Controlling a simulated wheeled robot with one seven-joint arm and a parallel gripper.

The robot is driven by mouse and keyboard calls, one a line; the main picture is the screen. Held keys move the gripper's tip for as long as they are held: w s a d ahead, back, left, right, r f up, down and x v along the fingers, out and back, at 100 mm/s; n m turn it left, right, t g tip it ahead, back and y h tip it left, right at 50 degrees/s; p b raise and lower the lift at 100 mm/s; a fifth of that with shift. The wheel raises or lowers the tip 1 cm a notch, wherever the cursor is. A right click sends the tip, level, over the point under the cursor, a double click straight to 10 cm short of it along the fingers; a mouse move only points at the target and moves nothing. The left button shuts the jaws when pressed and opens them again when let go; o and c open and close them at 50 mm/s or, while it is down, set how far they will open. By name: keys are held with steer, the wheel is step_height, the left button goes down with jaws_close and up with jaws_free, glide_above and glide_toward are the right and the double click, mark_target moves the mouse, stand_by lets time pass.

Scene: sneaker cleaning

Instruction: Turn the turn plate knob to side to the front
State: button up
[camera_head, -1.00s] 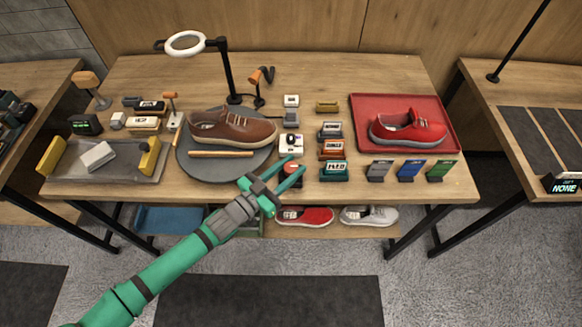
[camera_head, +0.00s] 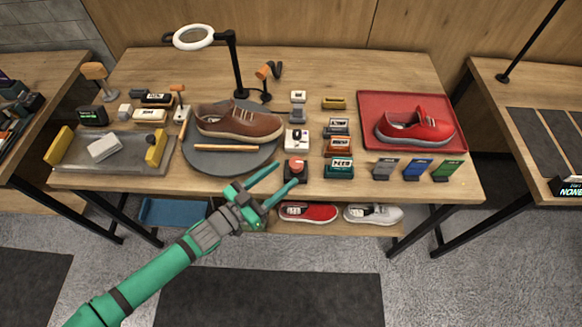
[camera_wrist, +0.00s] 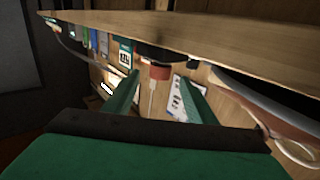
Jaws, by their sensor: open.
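The dark round turn plate (camera_head: 214,166) bears a brown shoe (camera_head: 238,121), toe to the right, and a wooden-handled stick (camera_head: 227,148). A small white box with a dark knob (camera_head: 297,137) stands just right of the plate; the knob's exact pointing is too small to tell. In front of it is a red button on a dark base (camera_head: 296,168). My gripper (camera_head: 286,174) is open and empty at the table's front edge, its fingertips close to the red button and short of the knob. In the wrist view, the red button (camera_wrist: 155,71) shows between my fingers (camera_wrist: 156,84).
A red tray (camera_head: 374,106) with a red shoe (camera_head: 415,128) is at the right. Several labelled boxes (camera_head: 338,146) stand right of the knob. A grey tray (camera_head: 122,165) with a white block is at the left. A ring lamp (camera_head: 194,37) rises behind.

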steer(key=shift+v, duration=2.1)
steer(key=s+a+f+n+t+y, duration=0.1)
steer(key=s+f+n+y, duration=0.2)
steer(key=s, duration=0.7)
steer(key=s+a+f+y, duration=0.2)
steer(key=s+f+y, duration=0.15)
steer(key=s, duration=0.55)
steer(key=s+d+r+n+y, duration=0.2)
steer(key=s+d+n+y, duration=0.1)
steer(key=s+d, duration=0.1)
steer(key=s+d+r+n+t+y, duration=0.1)
steer(key=s+d+n+y, duration=0.2)
steer(key=d, duration=0.4)
steer(key=shift+s+r+t, duration=0.3)
steer(key=shift+s+r, duration=0.05)
steer(key=shift+s, duration=0.5)
